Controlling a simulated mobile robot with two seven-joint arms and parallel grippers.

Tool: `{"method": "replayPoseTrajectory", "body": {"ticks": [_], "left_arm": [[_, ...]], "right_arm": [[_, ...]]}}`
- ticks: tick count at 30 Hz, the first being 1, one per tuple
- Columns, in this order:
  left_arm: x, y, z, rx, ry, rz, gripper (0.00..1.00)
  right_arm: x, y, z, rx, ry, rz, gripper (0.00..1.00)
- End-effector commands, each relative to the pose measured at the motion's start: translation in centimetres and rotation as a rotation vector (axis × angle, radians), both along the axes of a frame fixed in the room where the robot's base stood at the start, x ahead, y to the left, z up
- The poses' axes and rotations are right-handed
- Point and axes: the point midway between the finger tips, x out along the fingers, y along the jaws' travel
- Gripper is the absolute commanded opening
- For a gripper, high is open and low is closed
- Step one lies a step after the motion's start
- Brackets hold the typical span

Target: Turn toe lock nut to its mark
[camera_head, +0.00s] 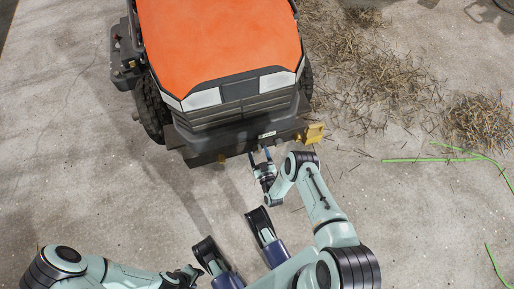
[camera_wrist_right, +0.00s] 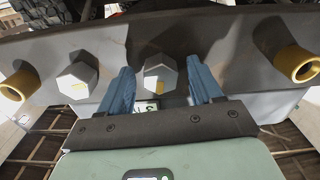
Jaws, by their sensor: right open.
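In the right wrist view two grey hex nuts with yellow marks sit on a grey metal bar. One nut (camera_wrist_right: 160,74) is between the blue fingers of my right gripper (camera_wrist_right: 161,82); the other nut (camera_wrist_right: 77,78) is left of the left finger. I cannot tell which is the toe lock nut. The fingers stand apart on either side of the nearer nut; contact is not clear. In the head view my right gripper (camera_head: 261,159) is at the front bar (camera_head: 232,143) of an orange vehicle (camera_head: 218,42). My left gripper (camera_head: 186,274) is low, away from the vehicle, its jaws unclear.
Yellow tubes stick out at the bar's left (camera_wrist_right: 17,86) and right (camera_wrist_right: 298,65) in the wrist view. Straw (camera_head: 385,80) and green strips (camera_head: 432,160) lie on the concrete floor at right. Floor at left is clear.

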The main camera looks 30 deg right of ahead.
Motion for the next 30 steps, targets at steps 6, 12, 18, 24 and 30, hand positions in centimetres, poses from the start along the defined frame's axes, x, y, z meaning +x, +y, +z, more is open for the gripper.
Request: {"method": "replayPoseTrajectory", "body": {"ticks": [6,12,18,24,30], "left_arm": [[0.07,-0.02,0.02,0.000,-0.002,-0.001,0.43],[0.06,-0.01,0.02,0.000,-0.001,0.000,0.43],[0.05,-0.02,0.01,0.000,-0.001,0.000,0.43],[0.14,-0.04,0.08,0.000,-0.005,0.000,0.43],[0.47,-0.08,0.27,0.000,-0.016,-0.001,0.43]], "right_arm": [[-0.08,0.02,-0.03,0.000,0.001,0.000,0.65],[-0.06,0.01,-0.02,0.000,0.001,0.000,0.26],[-0.04,0.00,-0.02,0.002,0.000,0.000,0.08],[-0.03,0.00,-0.01,0.035,-0.008,-0.001,0.09],[-0.04,-0.05,-0.03,0.137,-0.031,-0.003,0.09]]}}
